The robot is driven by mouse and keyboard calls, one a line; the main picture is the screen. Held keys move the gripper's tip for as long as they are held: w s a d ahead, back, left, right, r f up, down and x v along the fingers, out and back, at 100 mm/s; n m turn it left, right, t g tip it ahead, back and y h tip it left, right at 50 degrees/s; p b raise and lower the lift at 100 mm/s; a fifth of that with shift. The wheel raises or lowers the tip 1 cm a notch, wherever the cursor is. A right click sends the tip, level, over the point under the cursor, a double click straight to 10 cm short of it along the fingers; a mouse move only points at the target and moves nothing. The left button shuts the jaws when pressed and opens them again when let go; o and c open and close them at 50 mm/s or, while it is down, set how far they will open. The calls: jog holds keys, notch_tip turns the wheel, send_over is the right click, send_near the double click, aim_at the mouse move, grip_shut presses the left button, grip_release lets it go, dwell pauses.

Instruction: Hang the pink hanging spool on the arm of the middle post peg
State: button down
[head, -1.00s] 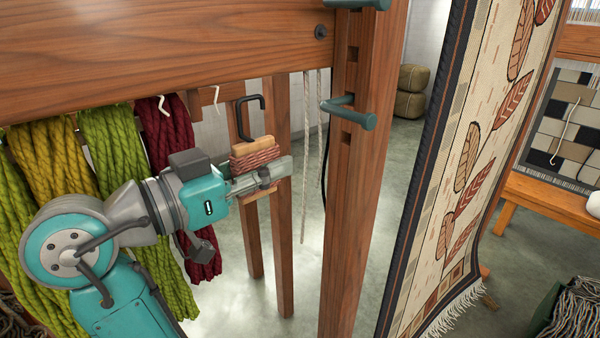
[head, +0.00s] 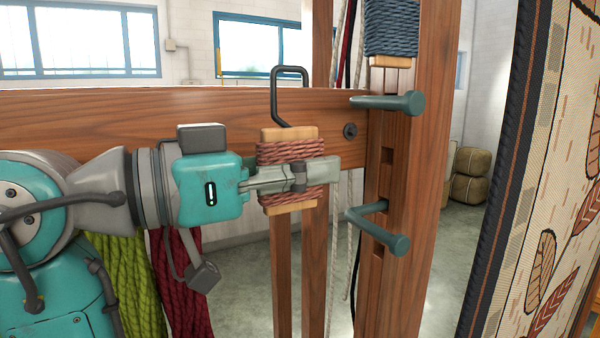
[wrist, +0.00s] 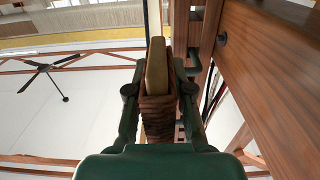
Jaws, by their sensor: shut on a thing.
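The pink hanging spool (head: 282,153) is wound with dusty reddish-pink yarn between pale wooden ends, with a dark open hook (head: 289,70) on top. My gripper (head: 310,177) is shut on it and holds it upright, left of the wooden post (head: 428,150). The wrist view shows the spool (wrist: 157,75) between both fingers. The post carries an upper visible peg (head: 388,103) and a lower one (head: 380,230), both bare. The upper one fits the middle peg, with a blue spool (head: 391,30) above it. The hook top is higher than this peg, to its left, apart from it.
A wooden beam (head: 190,115) runs behind my gripper to the post. Green (head: 128,285) and dark red skeins (head: 183,290) hang below it. A patterned rug (head: 540,190) hangs at the right. The space between the spool and the post's pegs looks clear.

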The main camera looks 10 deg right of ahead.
jog(key=shift+f+x, duration=0.2)
jog(key=shift+x, duration=1.85)
jog(key=shift+f+x, duration=0.2)
jog(key=shift+x, duration=1.85)
jog(key=shift+f+x, duration=0.2)
jog(key=shift+x, duration=1.85)
jog(key=c, duration=1)
grip_release()
jog(key=shift+o, duration=0.2)
jog(key=shift+a, duration=0.1)
